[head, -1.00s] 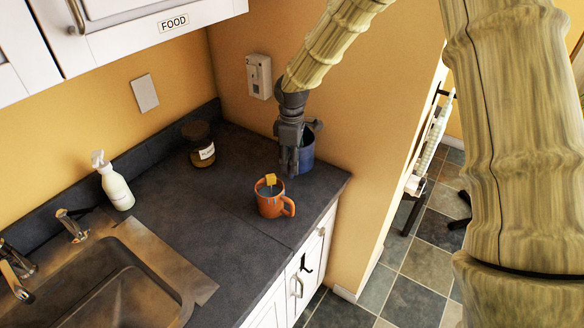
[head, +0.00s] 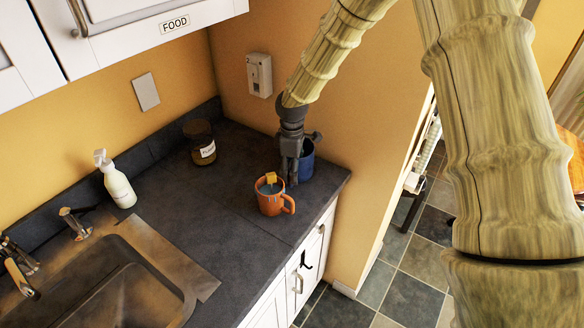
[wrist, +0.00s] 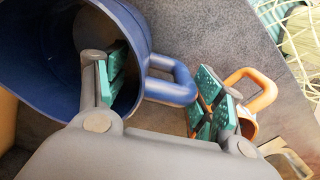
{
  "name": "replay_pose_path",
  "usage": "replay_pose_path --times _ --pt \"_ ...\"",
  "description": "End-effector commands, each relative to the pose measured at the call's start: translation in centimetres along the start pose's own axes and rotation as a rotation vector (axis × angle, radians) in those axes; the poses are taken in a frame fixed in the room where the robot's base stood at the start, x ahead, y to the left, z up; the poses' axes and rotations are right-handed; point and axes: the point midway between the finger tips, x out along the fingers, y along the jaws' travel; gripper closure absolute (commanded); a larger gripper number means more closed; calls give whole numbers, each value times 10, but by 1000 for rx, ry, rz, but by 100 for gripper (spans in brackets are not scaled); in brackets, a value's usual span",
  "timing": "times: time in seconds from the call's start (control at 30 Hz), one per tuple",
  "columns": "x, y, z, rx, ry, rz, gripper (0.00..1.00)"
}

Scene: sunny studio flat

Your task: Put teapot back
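A deep blue vessel (head: 306,165) stands at the back right of the dark counter, against the wall. In the wrist view the blue vessel (wrist: 85,50) has a wide open mouth and a loop handle on its right; no spout shows, so I cannot tell whether it is the teapot. My gripper (head: 289,172) points down at the vessel's near left side. In the wrist view my gripper (wrist: 163,90) is open, with one finger inside the mouth and the other outside, past the handle. The wall and handle lie between the fingers. Contact cannot be told.
An orange mug (head: 270,200) with a yellow tag stands close in front of the fingers; its handle (wrist: 264,92) shows beside the right finger. A dark labelled jar (head: 199,142), white spray bottle (head: 118,186) and sink (head: 120,290) are left. The counter's middle is clear.

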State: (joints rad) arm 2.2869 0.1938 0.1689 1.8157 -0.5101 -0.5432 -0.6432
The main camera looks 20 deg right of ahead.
Motion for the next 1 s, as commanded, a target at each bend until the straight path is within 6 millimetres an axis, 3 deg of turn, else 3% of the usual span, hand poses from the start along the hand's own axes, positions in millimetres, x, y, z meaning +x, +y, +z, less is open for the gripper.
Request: replay_pose_path --times 0.47,1.0 --pt "-9 1 -1 0 3 4 25" --pt "-83 1 -1 1 3 3 25"
